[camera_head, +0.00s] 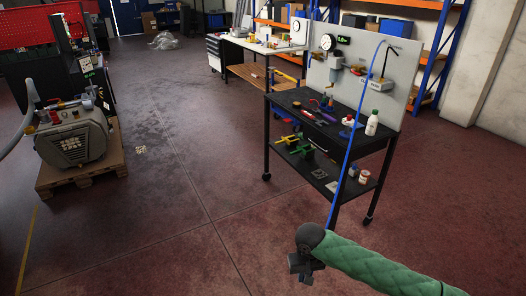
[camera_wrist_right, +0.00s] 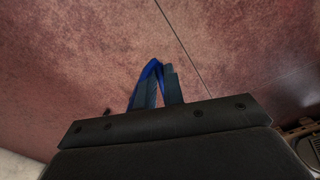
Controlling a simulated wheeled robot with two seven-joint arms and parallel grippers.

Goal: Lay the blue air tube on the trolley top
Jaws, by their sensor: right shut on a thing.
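The blue air tube (camera_head: 348,158) runs from the top of the trolley's back panel down in a long curve toward my right gripper (camera_head: 303,268). In the right wrist view the tube (camera_wrist_right: 152,68) shows at the fingertips of my right gripper (camera_wrist_right: 158,82), which is shut on it. The gripper is low in front of the trolley, apart from it and over the floor. The black trolley top (camera_head: 322,130) stands beyond it, with tools and bottles on it. My left gripper is not in view.
A white bottle (camera_head: 372,123) stands at the trolley top's right, and red-handled tools (camera_head: 304,115) lie at its left. A lower shelf (camera_head: 322,172) holds green and yellow parts and small containers. A pump on a pallet (camera_head: 82,176) stands at left. The floor between is clear.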

